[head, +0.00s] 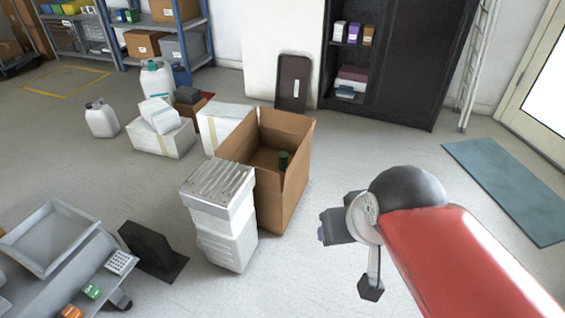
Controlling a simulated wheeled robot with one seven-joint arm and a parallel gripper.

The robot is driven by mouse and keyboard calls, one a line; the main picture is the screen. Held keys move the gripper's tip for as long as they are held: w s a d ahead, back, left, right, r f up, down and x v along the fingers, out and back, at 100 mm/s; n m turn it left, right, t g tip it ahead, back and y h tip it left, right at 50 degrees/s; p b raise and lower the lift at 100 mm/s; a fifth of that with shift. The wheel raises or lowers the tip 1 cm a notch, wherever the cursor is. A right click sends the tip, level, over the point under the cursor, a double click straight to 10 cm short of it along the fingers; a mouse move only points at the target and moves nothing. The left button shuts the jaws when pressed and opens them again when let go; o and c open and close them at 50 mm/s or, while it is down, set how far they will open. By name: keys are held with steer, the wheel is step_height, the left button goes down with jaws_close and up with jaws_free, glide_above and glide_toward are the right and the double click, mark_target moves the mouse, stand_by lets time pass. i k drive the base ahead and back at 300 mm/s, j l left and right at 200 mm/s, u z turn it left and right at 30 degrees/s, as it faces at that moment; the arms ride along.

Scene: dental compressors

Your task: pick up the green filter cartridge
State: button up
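A dark green cylinder (283,160), which looks like the green filter cartridge, stands inside an open cardboard box (279,203) in the middle of the head view. Only its upper part shows; the box wall hides the rest. My gripper (347,262) is at the right of the box, nearer to me and apart from it. Its two dark-tipped fingers look spread, with bare floor showing between them and nothing held.
A white ridged container stack (223,215) stands against the box's front left. A grey cart (45,238) with small green and orange boxes is at lower left. Floor right of the box is clear, up to a blue-grey mat (509,190).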

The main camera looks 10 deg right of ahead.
mark_target(282, 155)
steer(key=i+j+z, duration=0.1)
steer(key=i+z, duration=0.15)
steer(key=i, duration=1.35)
